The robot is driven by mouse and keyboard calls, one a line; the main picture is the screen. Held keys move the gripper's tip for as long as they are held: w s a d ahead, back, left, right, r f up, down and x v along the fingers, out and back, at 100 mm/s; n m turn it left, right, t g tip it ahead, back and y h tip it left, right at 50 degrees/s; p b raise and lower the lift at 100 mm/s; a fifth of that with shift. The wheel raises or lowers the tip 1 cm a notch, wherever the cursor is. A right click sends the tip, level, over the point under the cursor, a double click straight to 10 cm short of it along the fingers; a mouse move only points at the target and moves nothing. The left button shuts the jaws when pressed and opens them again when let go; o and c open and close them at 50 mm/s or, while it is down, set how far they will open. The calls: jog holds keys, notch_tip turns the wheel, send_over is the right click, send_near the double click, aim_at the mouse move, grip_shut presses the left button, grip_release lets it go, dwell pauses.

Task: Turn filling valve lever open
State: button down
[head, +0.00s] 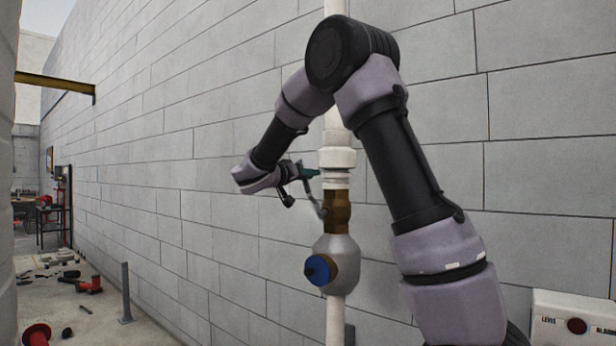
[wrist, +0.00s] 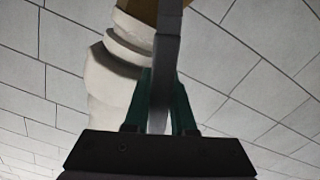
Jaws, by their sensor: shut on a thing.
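The filling valve has a brass body (head: 337,212) on a white vertical pipe (head: 337,320). Its grey lever (head: 314,198) slants up and left from the brass body. My gripper (head: 312,173) is at the lever's upper end, left of the pipe. In the wrist view, the two green fingers of my gripper (wrist: 162,78) are shut on the grey lever (wrist: 167,45), one on each side. A bit of the brass body (wrist: 143,10) shows at the top there. The exact contact is small in the head view.
A grey fitting with a blue cap (head: 319,270) sits below the valve. White pipe collars (head: 337,158) are just above it and also show in the wrist view (wrist: 122,55). A block wall (head: 225,180) stands close behind. An alarm box (head: 572,322) is at lower right.

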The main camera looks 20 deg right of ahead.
jog(key=shift+r, duration=0.15)
jog(key=c, duration=0.7)
grip_release()
jog(key=shift+c, duration=0.2)
jog(key=shift+a, duration=0.1)
jog(key=v, duration=1)
jog(key=shift+s+a, duration=0.25)
